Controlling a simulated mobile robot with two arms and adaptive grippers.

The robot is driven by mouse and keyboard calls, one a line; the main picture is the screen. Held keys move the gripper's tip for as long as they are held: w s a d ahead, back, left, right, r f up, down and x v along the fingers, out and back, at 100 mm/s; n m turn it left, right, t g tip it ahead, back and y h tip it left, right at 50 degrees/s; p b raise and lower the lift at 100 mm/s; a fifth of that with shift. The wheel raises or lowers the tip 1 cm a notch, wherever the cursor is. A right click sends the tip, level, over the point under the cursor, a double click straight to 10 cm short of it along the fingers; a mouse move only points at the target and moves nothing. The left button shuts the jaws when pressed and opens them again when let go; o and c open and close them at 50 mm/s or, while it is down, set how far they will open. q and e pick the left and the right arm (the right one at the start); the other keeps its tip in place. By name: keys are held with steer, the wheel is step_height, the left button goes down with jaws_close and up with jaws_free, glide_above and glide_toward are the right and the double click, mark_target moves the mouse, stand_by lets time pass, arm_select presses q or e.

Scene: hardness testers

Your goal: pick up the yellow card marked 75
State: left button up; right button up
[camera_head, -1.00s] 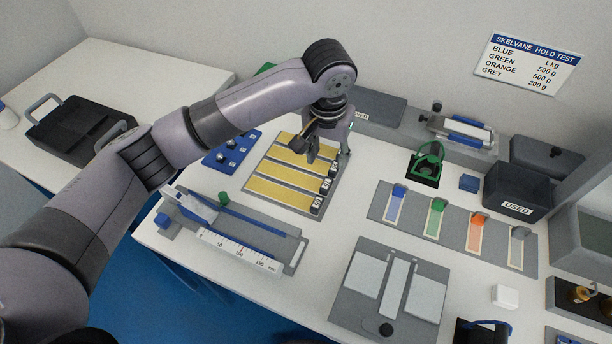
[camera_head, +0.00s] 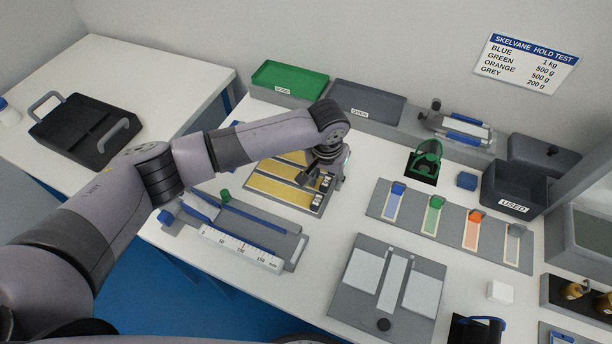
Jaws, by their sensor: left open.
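Several long yellow cards (camera_head: 284,188) lie side by side in a grey rack (camera_head: 312,210) on the bench. Small dark tabs with pale marks stand at the cards' right ends. The marks are too small to read, so I cannot tell which card is marked 75. My left gripper (camera_head: 318,178) is open and points down over the right ends of the cards, close to the tabs. My left arm and gripper hide the upper part of the rack and some tabs. I cannot tell whether the fingers touch a card. My right gripper is not in view.
A ruler fixture (camera_head: 240,248) lies in front of the rack. A green tray (camera_head: 290,83) and a grey tray (camera_head: 368,103) stand behind. Right of the rack are a plate of coloured strips (camera_head: 455,236), a grey panel fixture (camera_head: 345,296) and a black USED box (camera_head: 515,190).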

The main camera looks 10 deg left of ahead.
arm_select(q)
steer(key=shift+c, duration=0.4)
jaws_close()
steer(key=shift+r, duration=0.1)
